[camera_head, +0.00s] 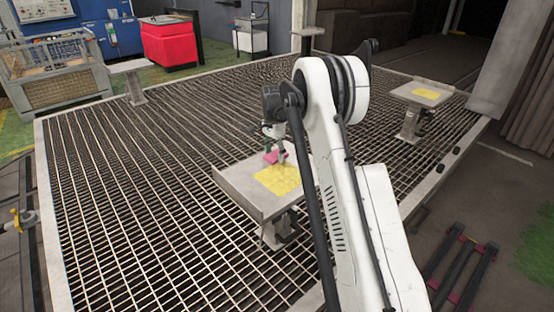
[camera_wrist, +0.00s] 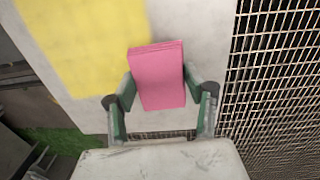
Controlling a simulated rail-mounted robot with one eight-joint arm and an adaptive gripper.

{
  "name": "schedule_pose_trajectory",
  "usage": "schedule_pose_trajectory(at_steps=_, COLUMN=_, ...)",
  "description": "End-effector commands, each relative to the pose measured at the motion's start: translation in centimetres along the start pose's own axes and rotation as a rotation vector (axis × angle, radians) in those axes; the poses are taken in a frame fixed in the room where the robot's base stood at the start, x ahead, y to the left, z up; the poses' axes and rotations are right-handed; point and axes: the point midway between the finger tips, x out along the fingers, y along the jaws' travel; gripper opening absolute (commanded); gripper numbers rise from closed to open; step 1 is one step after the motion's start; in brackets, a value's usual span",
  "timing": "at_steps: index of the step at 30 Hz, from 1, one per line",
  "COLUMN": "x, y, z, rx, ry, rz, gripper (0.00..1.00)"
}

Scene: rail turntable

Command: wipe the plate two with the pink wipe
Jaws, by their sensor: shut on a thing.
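The pink wipe (camera_wrist: 157,75) is a thick pink block held between the two green fingers of my gripper (camera_wrist: 158,90). In the head view, the wipe (camera_head: 271,157) is at the far part of the middle plate (camera_head: 236,178), with my gripper (camera_head: 277,142) above it. This grey plate bears a yellow patch (camera_head: 279,179). In the wrist view, the yellow patch (camera_wrist: 85,40) lies to the left of the wipe, over the pale plate (camera_wrist: 205,40). I cannot tell whether the wipe touches the plate. No number shows on any plate.
Another plate (camera_head: 408,93) with a yellow patch (camera_head: 426,93) stands on a post at the right. A bare plate (camera_head: 127,66) stands at the back left. Metal grating (camera_head: 120,200) surrounds the posts. A wire-sided crate (camera_head: 58,75) and a red box (camera_head: 168,42) are beyond it.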

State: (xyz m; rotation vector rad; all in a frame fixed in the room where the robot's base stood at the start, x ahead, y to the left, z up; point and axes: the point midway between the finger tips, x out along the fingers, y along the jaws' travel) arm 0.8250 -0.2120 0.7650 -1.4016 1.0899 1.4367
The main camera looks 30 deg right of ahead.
Motion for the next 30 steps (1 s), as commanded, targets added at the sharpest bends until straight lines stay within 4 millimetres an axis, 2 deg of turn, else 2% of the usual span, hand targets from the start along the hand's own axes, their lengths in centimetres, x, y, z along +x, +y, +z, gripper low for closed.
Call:
schedule_pose_trajectory(at_steps=18, x=-5.6, y=0.0, z=0.3, rx=-0.005, ry=0.0, rz=0.0, gripper=0.23)
schedule_pose_trajectory(at_steps=30, x=-6.1, y=0.0, z=0.4, rx=-0.005, ry=0.0, rz=0.0, gripper=0.23)
